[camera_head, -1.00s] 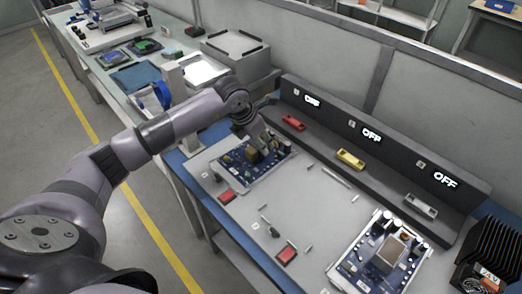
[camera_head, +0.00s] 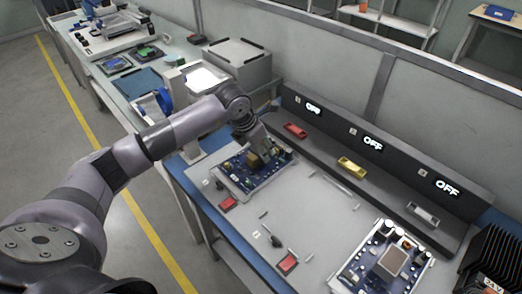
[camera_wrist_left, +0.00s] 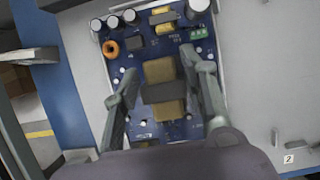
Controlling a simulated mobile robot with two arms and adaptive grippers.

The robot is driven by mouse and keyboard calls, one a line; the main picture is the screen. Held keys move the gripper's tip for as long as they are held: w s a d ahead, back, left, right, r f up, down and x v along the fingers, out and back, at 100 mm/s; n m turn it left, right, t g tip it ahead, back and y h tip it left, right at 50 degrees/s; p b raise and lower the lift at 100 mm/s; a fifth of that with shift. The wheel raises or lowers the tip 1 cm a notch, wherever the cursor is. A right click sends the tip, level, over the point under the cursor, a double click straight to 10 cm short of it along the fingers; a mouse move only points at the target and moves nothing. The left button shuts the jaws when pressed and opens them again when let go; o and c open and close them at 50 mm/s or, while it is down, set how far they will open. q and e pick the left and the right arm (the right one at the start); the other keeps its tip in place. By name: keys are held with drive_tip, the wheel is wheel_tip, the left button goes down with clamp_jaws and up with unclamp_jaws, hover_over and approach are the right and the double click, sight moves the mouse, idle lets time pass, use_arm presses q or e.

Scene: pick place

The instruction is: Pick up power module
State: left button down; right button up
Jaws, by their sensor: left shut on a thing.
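The power module (camera_head: 238,179) is a blue circuit board with a yellow and dark block on it, at the left end of the grey work surface in the head view. It also shows in the wrist view (camera_wrist_left: 175,62), with capacitors along its top edge. My left gripper (camera_wrist_left: 164,82) is over the board, its two fingers on either side of the yellow block, shut on the module. In the head view my left gripper (camera_head: 257,148) comes down on the board from above. I cannot tell whether the board is clear of the surface. My right gripper is not in view.
A second board (camera_head: 362,262) with a silver block lies at the front right. A dark ledge with OFF displays (camera_head: 373,144) runs along the back, holding red, yellow and grey parts. Red blocks (camera_head: 287,263) and small pins lie on the surface. A black finned unit (camera_head: 492,255) stands far right.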

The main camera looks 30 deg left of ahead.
use_arm(q)
wheel_tip(320, 180, up, 24)
drive_tip(key=p, duration=0.2)
idle(1.2)
drive_tip(key=shift+w, duration=0.1)
